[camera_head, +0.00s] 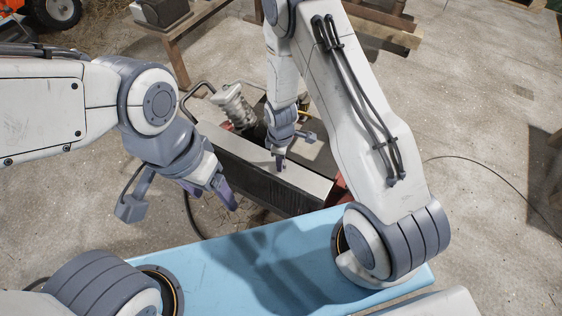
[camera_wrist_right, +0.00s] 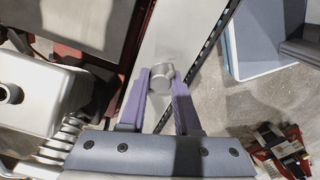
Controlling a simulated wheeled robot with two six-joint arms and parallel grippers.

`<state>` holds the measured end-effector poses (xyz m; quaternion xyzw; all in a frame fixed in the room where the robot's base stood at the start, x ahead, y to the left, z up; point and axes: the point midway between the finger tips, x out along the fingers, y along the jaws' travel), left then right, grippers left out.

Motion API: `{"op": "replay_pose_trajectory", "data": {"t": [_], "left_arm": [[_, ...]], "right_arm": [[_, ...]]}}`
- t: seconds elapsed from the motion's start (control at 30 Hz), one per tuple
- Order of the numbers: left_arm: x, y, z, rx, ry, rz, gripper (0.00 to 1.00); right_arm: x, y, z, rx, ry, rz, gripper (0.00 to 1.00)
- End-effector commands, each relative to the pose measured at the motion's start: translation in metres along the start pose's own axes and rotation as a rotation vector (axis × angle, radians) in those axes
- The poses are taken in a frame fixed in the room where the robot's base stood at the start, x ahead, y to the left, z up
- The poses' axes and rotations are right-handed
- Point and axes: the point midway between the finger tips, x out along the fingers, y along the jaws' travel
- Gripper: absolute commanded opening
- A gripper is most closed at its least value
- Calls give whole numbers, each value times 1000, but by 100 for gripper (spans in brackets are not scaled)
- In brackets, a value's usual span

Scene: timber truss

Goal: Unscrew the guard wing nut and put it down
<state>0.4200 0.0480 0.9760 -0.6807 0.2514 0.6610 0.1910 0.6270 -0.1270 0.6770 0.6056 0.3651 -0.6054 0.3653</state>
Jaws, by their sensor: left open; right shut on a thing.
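The guard wing nut (camera_wrist_right: 162,78) shows in the right wrist view as a small grey metal piece between the purple fingertips of my right gripper (camera_wrist_right: 161,85). The fingers are shut on it, above the pale top of the metal guard (camera_wrist_right: 158,38). In the head view my right gripper (camera_head: 280,161) points down at the top of the guard (camera_head: 308,180), and the nut is too small to tell there. I cannot tell whether the nut is still on its thread. My left gripper (camera_head: 222,191) is open and empty, left of the guard and apart from it.
A machine with a silvery ribbed cylinder (camera_head: 235,107) and bent tubing stands behind the guard. A wooden bench (camera_head: 190,32) is at the back, and a vehicle's tyre (camera_head: 55,10) is at the far left. A dark cable (camera_head: 480,165) crosses the concrete floor at right.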

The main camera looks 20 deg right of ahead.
Motion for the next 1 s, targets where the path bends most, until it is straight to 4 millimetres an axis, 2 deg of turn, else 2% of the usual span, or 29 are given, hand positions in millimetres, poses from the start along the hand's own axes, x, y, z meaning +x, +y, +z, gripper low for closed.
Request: {"op": "replay_pose_trajectory", "data": {"t": [1.0], "left_arm": [[-8, 1, 0, 0, 0, 0, 73]], "right_arm": [[-9, 0, 0, 4, 0, 0, 0]]}}
